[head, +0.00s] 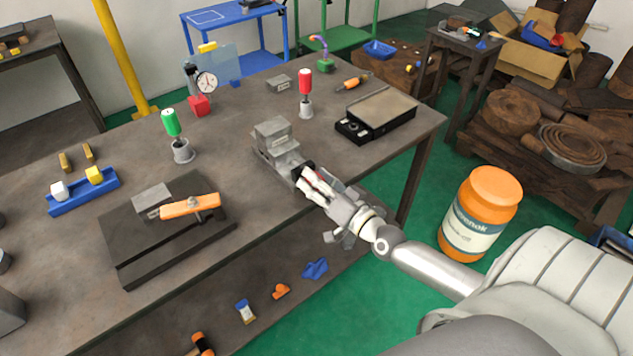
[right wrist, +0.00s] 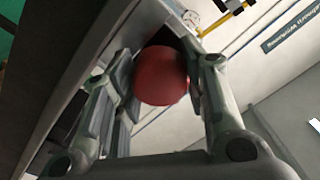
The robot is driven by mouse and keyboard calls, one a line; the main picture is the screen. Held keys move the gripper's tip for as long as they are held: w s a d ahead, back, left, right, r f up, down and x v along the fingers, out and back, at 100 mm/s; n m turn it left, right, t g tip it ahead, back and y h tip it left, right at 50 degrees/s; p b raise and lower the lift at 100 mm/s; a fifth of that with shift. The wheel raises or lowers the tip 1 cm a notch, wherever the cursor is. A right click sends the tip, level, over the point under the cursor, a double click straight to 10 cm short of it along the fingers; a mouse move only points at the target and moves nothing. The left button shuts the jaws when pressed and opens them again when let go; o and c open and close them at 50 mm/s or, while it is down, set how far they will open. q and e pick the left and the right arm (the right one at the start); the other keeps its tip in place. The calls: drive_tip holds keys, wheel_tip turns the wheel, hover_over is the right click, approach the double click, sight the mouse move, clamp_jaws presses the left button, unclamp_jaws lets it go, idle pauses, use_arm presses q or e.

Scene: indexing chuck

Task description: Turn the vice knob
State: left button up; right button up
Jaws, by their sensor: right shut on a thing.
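The grey metal vice (head: 277,143) stands at the front edge of the workbench, its screw end facing me. My right gripper (head: 311,181) reaches in from the lower right and is at that end of the vice. In the right wrist view a round red knob (right wrist: 160,76) sits between its two fingers, which are shut on it. In the head view the fingers mostly hide the knob. My left gripper is not in view.
Left of the vice are a green-handled tool (head: 171,123) in a holder and a dark plate with an orange bar (head: 190,206). A red-handled tool (head: 305,81) and a black case (head: 376,115) stand to the right. An orange jar (head: 480,212) is beyond the bench's right end.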

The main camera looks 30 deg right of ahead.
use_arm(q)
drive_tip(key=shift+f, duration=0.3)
use_arm(e)
drive_tip(key=shift+m, duration=1.4)
drive_tip(key=o, duration=1)
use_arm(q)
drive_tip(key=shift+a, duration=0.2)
use_arm(e)
drive_tip(key=shift+f, duration=0.1)
